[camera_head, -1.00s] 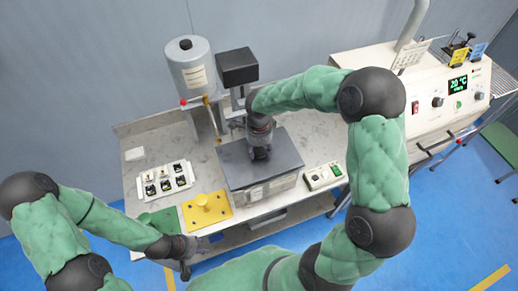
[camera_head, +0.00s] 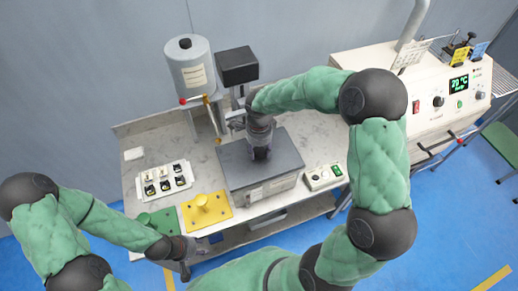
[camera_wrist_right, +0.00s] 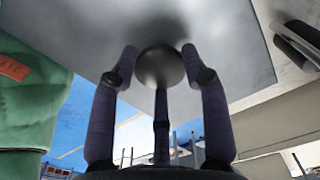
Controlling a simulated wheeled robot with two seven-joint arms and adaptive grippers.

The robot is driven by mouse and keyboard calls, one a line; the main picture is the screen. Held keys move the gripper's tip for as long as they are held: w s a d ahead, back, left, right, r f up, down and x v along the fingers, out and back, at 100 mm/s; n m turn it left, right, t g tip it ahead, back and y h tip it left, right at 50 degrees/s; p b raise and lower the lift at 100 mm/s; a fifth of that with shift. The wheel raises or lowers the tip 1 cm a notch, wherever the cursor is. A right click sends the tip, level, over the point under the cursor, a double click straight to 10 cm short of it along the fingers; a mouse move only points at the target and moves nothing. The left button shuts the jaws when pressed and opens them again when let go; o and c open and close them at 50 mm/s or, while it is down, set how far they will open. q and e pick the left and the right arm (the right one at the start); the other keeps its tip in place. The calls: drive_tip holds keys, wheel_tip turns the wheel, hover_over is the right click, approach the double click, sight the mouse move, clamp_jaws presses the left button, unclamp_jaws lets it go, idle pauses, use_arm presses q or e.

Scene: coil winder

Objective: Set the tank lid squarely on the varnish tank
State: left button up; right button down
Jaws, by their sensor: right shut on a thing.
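The tank lid (camera_head: 287,151) is a flat dark grey plate with a round knob. It lies over the top of the varnish tank (camera_head: 268,190), a pale box with a label on its front, and looks roughly lined up with it; I cannot tell whether a small gap is left. My right gripper (camera_head: 260,153) reaches down from above and is shut on the lid's knob.
On the bench (camera_head: 140,180) are a white tray (camera_head: 167,182) with small parts, a yellow plate (camera_head: 207,210), a green pad (camera_head: 160,220) and a control box (camera_head: 322,177). A grey cylinder (camera_head: 190,70) and a dark-headed stand (camera_head: 238,66) rise behind. A cream machine (camera_head: 425,125) stands right.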

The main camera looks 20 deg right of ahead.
drive_tip(key=shift+f+b, duration=0.65)
drive_tip(key=shift+f, duration=0.05)
drive_tip(key=c, duration=0.5)
unclamp_jaws()
drive_tip(key=shift+c, duration=0.2)
drive_tip(key=shift+r, duration=0.1)
wheel_tip(320, 180, up, 12)
